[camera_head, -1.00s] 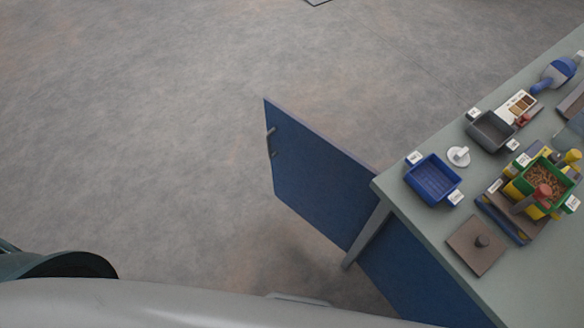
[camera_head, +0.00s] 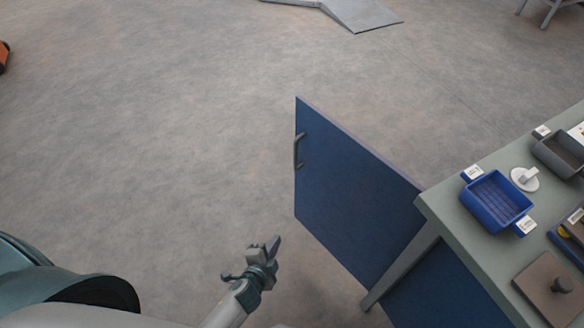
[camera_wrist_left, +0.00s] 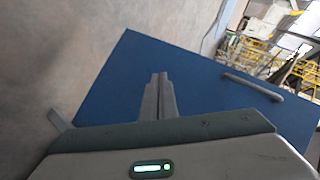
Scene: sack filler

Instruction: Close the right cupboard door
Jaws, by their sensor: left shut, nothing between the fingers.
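The blue cupboard door (camera_head: 345,200) stands open, swung out from the corner of the workbench, with a dark bar handle (camera_head: 298,150) near its free edge. My left gripper (camera_head: 272,243) is shut and empty, low and to the left of the door in the head view. In the left wrist view the shut fingers (camera_wrist_left: 159,82) show in front of the blue door (camera_wrist_left: 120,85), with its handle (camera_wrist_left: 252,86) to the right of them. I cannot tell whether the fingers touch the door. My right gripper is not in view.
The workbench (camera_head: 462,226) fills the right side, carrying a blue bin (camera_head: 497,203), a dark grey bin (camera_head: 565,152), a white knobbed disc (camera_head: 525,178) and a brown knobbed plate (camera_head: 550,288). A grey ramp (camera_head: 362,14) lies at the back. The floor left of the door is clear.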

